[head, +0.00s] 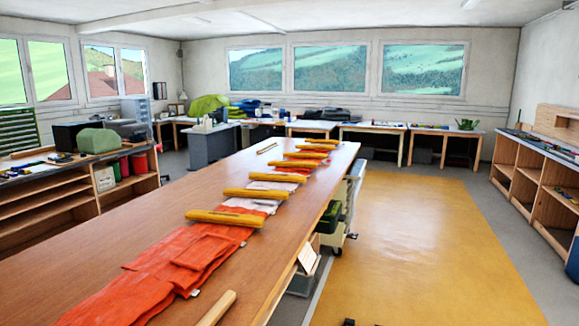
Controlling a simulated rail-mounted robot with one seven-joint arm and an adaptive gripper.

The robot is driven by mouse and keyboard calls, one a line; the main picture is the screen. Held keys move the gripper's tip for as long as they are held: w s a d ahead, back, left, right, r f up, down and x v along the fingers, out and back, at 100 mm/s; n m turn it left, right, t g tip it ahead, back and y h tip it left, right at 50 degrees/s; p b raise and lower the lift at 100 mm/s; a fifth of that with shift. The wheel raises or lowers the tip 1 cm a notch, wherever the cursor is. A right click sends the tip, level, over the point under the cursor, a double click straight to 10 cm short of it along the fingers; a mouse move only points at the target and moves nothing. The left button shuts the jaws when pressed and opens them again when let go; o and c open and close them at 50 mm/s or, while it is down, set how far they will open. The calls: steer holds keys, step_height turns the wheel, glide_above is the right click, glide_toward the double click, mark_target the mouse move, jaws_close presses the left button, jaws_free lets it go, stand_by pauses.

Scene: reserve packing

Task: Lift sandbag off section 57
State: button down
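Several long yellow sandbags lie crosswise on a folded strip of orange and white fabric (150,280) on the long wooden table. The nearest sandbag (224,218) lies across the fabric around the table's middle. Behind it are a second sandbag (256,194) and a third (276,177), with more in a row toward the far end. No section number is readable, so I cannot tell which sandbag is on section 57. My gripper is not recognisable in the head view. Small dark shapes at the bottom edge are too cut off to identify.
The long table (90,235) has bare wood left of the fabric. The yellow floor (420,245) is clear.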

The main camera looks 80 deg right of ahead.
stand_by(0.3)
steer(key=shift+c, duration=1)
jaws_free()
